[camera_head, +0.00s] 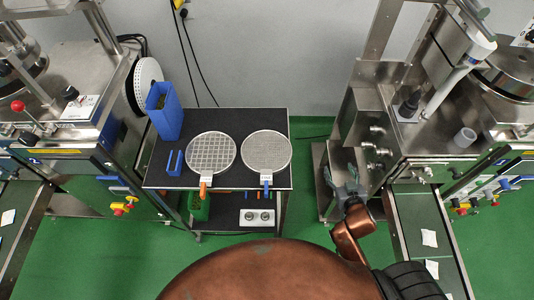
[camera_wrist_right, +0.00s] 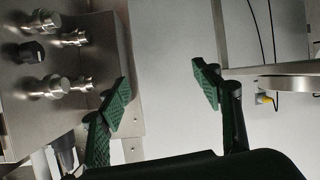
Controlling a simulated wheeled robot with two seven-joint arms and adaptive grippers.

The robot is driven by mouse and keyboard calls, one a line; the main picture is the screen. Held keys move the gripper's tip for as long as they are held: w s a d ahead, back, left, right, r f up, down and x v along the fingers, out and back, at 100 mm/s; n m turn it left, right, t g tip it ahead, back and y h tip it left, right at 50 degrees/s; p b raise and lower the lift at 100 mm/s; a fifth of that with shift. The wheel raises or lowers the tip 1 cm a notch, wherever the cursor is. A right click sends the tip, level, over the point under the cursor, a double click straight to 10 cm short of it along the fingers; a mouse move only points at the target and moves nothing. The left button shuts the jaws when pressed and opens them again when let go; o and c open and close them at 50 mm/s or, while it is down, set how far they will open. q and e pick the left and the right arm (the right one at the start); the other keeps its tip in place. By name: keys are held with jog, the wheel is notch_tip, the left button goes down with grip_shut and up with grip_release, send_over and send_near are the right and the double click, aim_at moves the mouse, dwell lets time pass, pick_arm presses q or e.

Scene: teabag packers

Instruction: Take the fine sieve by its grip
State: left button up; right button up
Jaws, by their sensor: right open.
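Two round sieves lie side by side on the dark top of a cart. The fine sieve (camera_head: 266,151), on the right, has a dense grey mesh and a blue grip (camera_head: 266,180) that points towards me over the cart's front edge. The coarse sieve (camera_head: 210,153), on the left, has a wide grid and an orange grip (camera_head: 203,188). My right gripper (camera_head: 343,180) is open and empty, to the right of the cart and clear of the fine sieve. In the wrist view its green finger pads (camera_wrist_right: 163,88) stand wide apart with nothing between them. My left gripper is not in view.
A tall blue container (camera_head: 164,112) and a small blue piece (camera_head: 174,162) stand on the left of the cart top (camera_head: 237,121). Steel machines flank the cart. Valve knobs (camera_wrist_right: 62,84) sit left of my right fingers. A conveyor (camera_head: 425,225) with white teabags runs at the right.

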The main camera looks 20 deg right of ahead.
aim_at(266, 189)
jog(key=w+a+r+n+t+y, duration=0.5)
jog(key=w+a+r+n+y, duration=0.15)
jog(key=a+r+y, duration=0.3)
jog(key=s+a+n+g+y, duration=0.2)
jog(key=a+y, duration=0.1)
jog(key=s+a+n+g+y, duration=0.2)
jog(key=a+n+g+y, duration=0.1)
jog(key=a, duration=0.1)
jog(key=s+a+f+n+g+y, duration=0.1)
jog(key=a+n+g+y, duration=0.1)
jog(key=a+g+y, duration=0.1)
jog(key=shift+s+a+n+y, duration=0.25)
jog(key=shift+s+a+y, duration=0.15)
jog(key=shift+a, duration=0.15)
jog(key=s+g, duration=0.1)
jog(key=s+a+f+n+g, duration=0.1)
jog(key=g, duration=0.1)
jog(key=s+f+g+y, duration=0.1)
jog(key=s, duration=0.1)
jog(key=shift+s+a+f+n+g, duration=0.1)
jog(key=shift+a+f+n+g, duration=0.1)
jog(key=shift+n+g, duration=0.2)
jog(key=shift+s+a+f, duration=0.1)
jog(key=shift+a, duration=0.2)
jog(key=x, duration=0.7)
jog(key=shift+s+a, duration=0.2)
jog(key=shift+c, duration=0.4)
